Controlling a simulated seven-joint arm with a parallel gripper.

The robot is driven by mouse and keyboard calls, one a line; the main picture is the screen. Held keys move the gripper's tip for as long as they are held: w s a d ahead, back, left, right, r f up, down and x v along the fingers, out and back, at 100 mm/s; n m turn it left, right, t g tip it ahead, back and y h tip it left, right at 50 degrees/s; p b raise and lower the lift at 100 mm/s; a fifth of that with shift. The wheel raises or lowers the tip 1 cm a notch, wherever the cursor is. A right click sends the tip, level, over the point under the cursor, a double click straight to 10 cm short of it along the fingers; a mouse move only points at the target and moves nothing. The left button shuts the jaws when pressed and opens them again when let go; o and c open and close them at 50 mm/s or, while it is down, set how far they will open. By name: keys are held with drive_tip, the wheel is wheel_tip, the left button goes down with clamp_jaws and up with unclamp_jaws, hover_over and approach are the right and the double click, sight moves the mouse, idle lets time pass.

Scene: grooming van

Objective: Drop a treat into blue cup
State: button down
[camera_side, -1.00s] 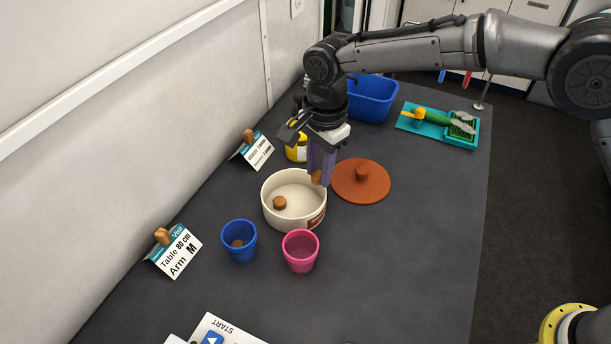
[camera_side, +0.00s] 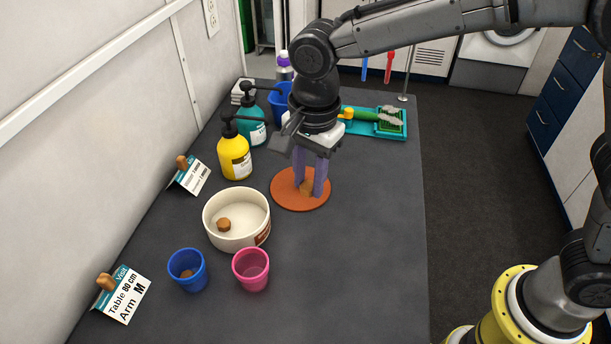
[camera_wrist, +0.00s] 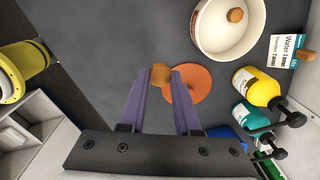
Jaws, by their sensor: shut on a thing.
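The blue cup (camera_side: 188,270) stands upright at the front left in the side view, with a brown treat (camera_side: 187,274) inside. My gripper (camera_side: 308,190) is shut on another brown treat (camera_wrist: 159,74), seen between its purple fingertips in the wrist view. It points down and overlaps the orange-brown lid (camera_side: 284,198) in the side view; its height above the lid is hard to judge. The cream bowl (camera_side: 236,222) stands between the lid and the cups, with one treat (camera_side: 223,224) in it.
A pink cup (camera_side: 251,270) stands right of the blue cup. Yellow (camera_side: 235,158) and teal (camera_side: 251,125) pump bottles stand behind the bowl, and two cards with a treat-like piece at the left (camera_side: 122,294) (camera_side: 191,175).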

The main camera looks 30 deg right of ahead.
drive_tip(key=shift+s+d, duration=0.15)
drive_tip(key=w+a+r+m, duration=0.1)
drive_tip(key=w+a+r, duration=0.4)
drive_tip(key=a+r, duration=0.4)
drive_tip(key=a+f, duration=0.2)
drive_tip(key=a, duration=0.6)
drive_tip(key=s+a+f+n, duration=0.1)
drive_tip(key=a+f, duration=0.3)
drive_tip(key=f, duration=0.5)
drive_tip(key=shift+f, duration=0.15)
drive_tip(key=shift+s, duration=0.1)
